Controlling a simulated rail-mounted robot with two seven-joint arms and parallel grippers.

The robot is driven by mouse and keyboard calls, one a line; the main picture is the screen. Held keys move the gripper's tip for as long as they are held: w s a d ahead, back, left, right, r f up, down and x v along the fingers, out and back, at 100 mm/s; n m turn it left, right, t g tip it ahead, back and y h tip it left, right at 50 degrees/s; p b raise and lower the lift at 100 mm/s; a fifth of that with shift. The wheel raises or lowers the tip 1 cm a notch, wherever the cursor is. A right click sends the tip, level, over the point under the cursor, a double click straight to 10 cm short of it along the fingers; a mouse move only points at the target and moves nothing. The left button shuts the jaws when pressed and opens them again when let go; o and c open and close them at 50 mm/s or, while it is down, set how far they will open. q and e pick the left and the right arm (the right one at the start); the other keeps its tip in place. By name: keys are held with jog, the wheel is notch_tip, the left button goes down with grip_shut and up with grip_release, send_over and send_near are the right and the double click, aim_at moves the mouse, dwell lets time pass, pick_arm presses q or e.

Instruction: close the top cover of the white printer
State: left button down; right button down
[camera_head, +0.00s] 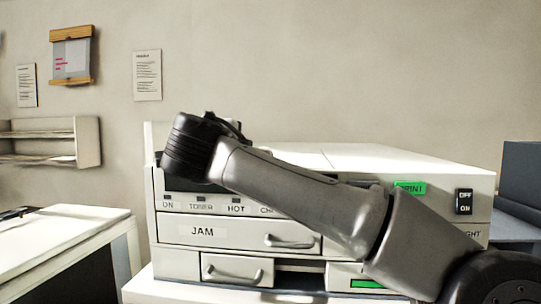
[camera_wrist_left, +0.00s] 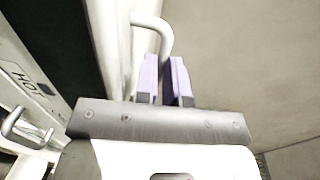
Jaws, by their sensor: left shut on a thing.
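The white printer (camera_head: 420,172) stands in the middle of the head view, with a flat top on its right part. A pale panel (camera_head: 152,135) shows at its upper left behind my wrist; how far the top cover is tilted is unclear. In the left wrist view a white panel (camera_wrist_left: 112,45) with a curved white handle (camera_wrist_left: 152,20) stands beside a dark area. My left gripper (camera_wrist_left: 165,75), with purple-faced fingers, is shut on this handle. In the head view my arm crosses the printer's front, and the fingertips are hidden. My right gripper is not seen.
The printer's front has a JAM drawer (camera_head: 235,234) with a handle and a smaller drawer (camera_head: 237,269) below. A white-topped unit (camera_head: 55,240) stands at left. A shelf (camera_head: 88,142) hangs on the wall. A dark panel (camera_head: 522,180) is at right. Space above the printer is clear.

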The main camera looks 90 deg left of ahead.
pick_arm(q)
jog(key=shift+a+f, duration=0.15)
jog(key=shift+f, duration=0.35)
jog(key=c, duration=1.5)
grip_release()
jog(key=shift+d+r, duration=0.2)
jog(key=shift+d, duration=0.2)
jog(key=p+v, duration=0.3)
jog(key=v, duration=1)
jog(key=shift+s+p, duration=0.1)
jog(key=shift+p, duration=0.3)
jog(key=shift+d, duration=0.1)
